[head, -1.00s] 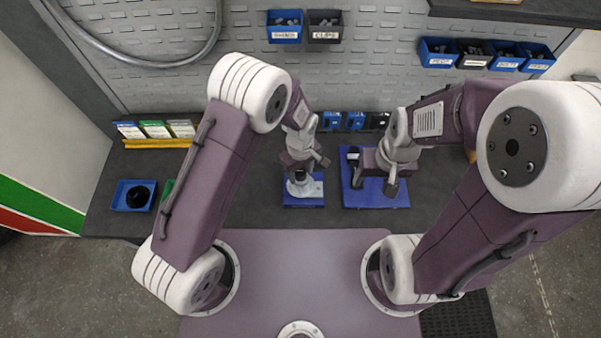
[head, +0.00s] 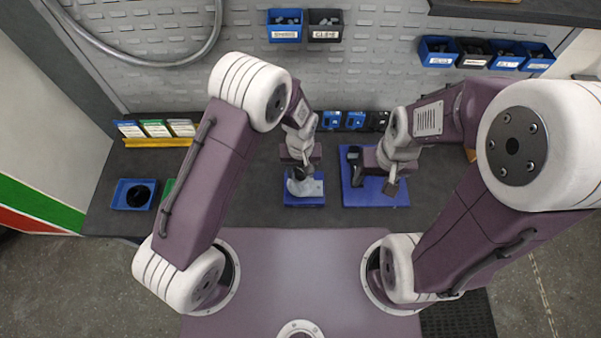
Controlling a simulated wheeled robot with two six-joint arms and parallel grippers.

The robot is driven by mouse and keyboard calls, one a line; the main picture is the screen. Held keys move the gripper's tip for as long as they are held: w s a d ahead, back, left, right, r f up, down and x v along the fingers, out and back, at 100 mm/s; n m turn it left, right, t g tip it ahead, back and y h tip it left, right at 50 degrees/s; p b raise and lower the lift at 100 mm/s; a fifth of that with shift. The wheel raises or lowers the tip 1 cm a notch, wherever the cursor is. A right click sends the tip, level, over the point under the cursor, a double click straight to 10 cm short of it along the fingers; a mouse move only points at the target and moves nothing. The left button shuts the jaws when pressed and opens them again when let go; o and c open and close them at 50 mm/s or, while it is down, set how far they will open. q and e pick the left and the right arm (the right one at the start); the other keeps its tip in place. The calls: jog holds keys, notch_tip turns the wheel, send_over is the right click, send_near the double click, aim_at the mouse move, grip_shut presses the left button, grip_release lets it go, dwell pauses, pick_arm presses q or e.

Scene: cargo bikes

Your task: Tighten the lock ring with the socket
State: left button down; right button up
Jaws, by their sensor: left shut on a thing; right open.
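My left gripper (head: 302,166) is shut on a dark socket (head: 299,174), over the metal fixture (head: 306,188) on the left blue base (head: 304,201). The socket's lower end is at the top of the fixture. The lock ring is not distinguishable; the socket and gripper cover that spot. I cannot tell how fully the socket is seated. My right gripper (head: 391,186) is open and empty above the right blue tray (head: 361,199).
A black tool (head: 354,165) lies at the left of the right blue tray. A blue bin with a black round part (head: 138,196) stands at the bench's left. Small blue bins (head: 331,119) stand behind.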

pick_arm(q)
jog(key=m, duration=0.4)
jog(key=shift+s+f, duration=0.15)
jog(key=shift+m, duration=1.2)
jog(key=m, duration=0.3)
jog(key=shift+s, duration=0.1)
jog(key=m, duration=0.3)
jog(key=m, duration=0.6)
jog(key=shift+s+a+f+m, duration=0.1)
jog(key=shift+m, duration=0.3)
